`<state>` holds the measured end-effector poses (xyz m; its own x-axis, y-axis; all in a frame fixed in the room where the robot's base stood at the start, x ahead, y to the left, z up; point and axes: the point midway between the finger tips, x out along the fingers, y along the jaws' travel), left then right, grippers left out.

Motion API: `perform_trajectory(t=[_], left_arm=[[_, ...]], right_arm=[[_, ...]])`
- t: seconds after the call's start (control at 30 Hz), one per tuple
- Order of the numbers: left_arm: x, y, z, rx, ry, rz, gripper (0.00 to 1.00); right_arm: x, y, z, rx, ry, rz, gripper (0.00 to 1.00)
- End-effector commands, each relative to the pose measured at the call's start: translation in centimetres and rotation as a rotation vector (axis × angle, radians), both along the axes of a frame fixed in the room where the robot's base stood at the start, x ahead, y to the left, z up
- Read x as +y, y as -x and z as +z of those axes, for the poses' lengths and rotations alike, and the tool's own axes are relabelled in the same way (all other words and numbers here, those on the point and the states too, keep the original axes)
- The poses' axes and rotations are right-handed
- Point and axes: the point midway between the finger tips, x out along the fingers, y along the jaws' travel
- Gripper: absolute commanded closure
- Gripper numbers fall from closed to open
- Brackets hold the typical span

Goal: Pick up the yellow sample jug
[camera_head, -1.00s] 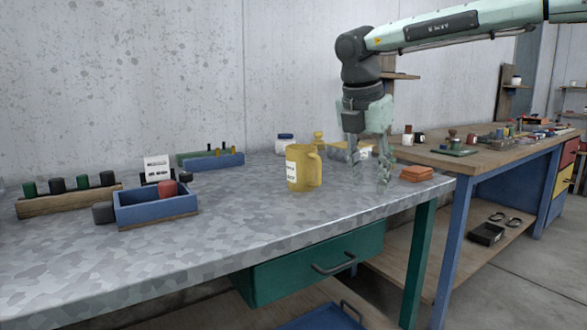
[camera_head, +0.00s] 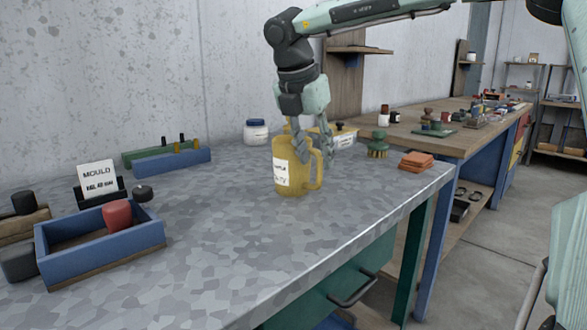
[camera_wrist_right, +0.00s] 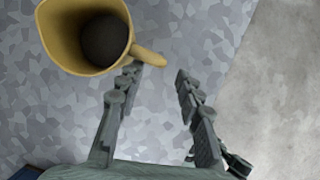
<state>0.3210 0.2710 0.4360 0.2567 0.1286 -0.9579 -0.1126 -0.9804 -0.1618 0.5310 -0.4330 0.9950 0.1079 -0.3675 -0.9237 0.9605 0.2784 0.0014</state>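The yellow sample jug (camera_head: 289,172) stands upright on the grey mottled table, its handle on the right and a white label on its front. In the right wrist view the jug (camera_wrist_right: 64,30) is seen from above at the upper left, dark inside, with its handle pointing toward the fingers. My right gripper (camera_head: 313,148) is at the jug's handle side, pointing down. In the right wrist view its two fingers (camera_wrist_right: 155,85) are spread, with bare table between them; the handle end is near the left fingertip. I cannot tell whether they touch. My left gripper is not in view.
A blue tray (camera_head: 100,250) with a red cylinder stands at the left, near a mould sign (camera_head: 98,178). A blue-lidded jar (camera_head: 256,132), a green-topped brush (camera_head: 379,146) and orange blocks (camera_head: 416,161) stand around the jug. The table front is clear.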

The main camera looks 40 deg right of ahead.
Motion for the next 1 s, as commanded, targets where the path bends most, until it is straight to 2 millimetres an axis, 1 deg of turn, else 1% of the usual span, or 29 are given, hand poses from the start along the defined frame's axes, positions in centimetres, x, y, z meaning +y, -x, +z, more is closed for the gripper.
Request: perform_trajectory(t=[0.2, 0.3, 0.4, 0.57, 0.6, 0.63, 0.87, 0.9, 1.0], left_arm=[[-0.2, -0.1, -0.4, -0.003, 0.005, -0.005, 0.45], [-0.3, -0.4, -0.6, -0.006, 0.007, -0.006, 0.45], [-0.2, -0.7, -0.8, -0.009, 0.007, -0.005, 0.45], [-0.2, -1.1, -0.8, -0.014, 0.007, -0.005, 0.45], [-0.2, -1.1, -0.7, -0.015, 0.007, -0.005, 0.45], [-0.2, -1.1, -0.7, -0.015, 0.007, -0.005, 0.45], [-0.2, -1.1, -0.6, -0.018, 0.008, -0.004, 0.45], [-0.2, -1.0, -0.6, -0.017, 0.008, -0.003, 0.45], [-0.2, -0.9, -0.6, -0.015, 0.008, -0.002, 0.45]], right_arm=[[-1.2, -0.3, -3.1, 0.003, -0.002, -0.001, 0.64], [-1.6, -0.4, -4.1, 0.002, -0.003, 0.001, 0.64], [-1.7, -0.5, -4.5, 0.000, -0.001, 0.000, 0.64], [-1.7, -0.5, -4.5, 0.000, -0.001, 0.000, 0.64], [-1.7, -0.5, -4.5, 0.000, -0.001, 0.000, 0.65], [-1.7, -0.5, -4.5, 0.000, -0.001, 0.000, 0.69], [-1.7, -0.5, -4.4, 0.000, -0.001, 0.000, 0.98], [-1.7, -0.5, -4.4, 0.000, -0.001, 0.000, 1.00], [-1.7, -0.5, -4.4, 0.000, -0.001, 0.000, 1.00]])
